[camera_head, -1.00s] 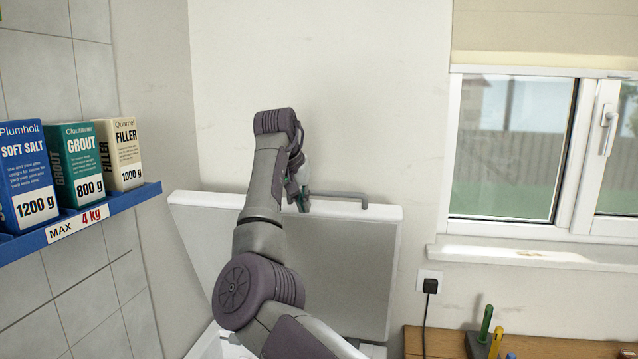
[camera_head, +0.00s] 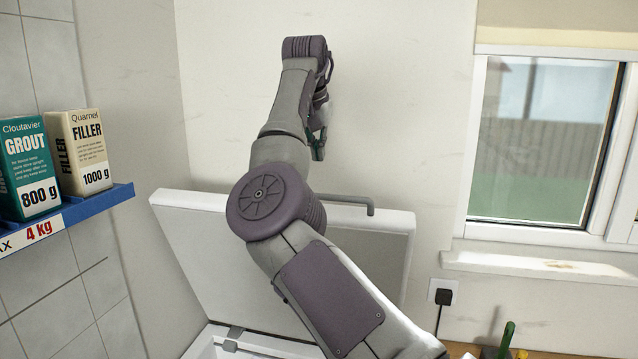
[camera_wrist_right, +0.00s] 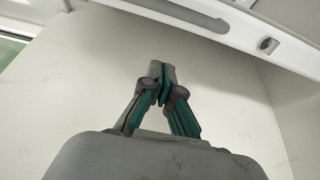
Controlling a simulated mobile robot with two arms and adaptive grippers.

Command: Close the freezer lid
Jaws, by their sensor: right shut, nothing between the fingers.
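The white freezer lid (camera_head: 190,255) stands open, tilted up near the back wall. A grey bar handle (camera_head: 345,200) runs along its top edge. In the right wrist view the lid (camera_wrist_right: 255,30) and its handle (camera_wrist_right: 180,14) cross the top. My right gripper (camera_head: 318,150) is above the lid's top edge, apart from the handle. Its fingers (camera_wrist_right: 163,82) are shut with nothing between them. My right arm hides the middle of the lid. The freezer body (camera_head: 235,346) shows only at the bottom edge. My left gripper is not in view.
At the left, a blue wall shelf (camera_head: 105,203) holds a grout box (camera_head: 28,165) and a filler box (camera_head: 80,152). A window (camera_head: 540,140) with a sill is on the right. A plug (camera_head: 443,296) sits in a wall socket below it.

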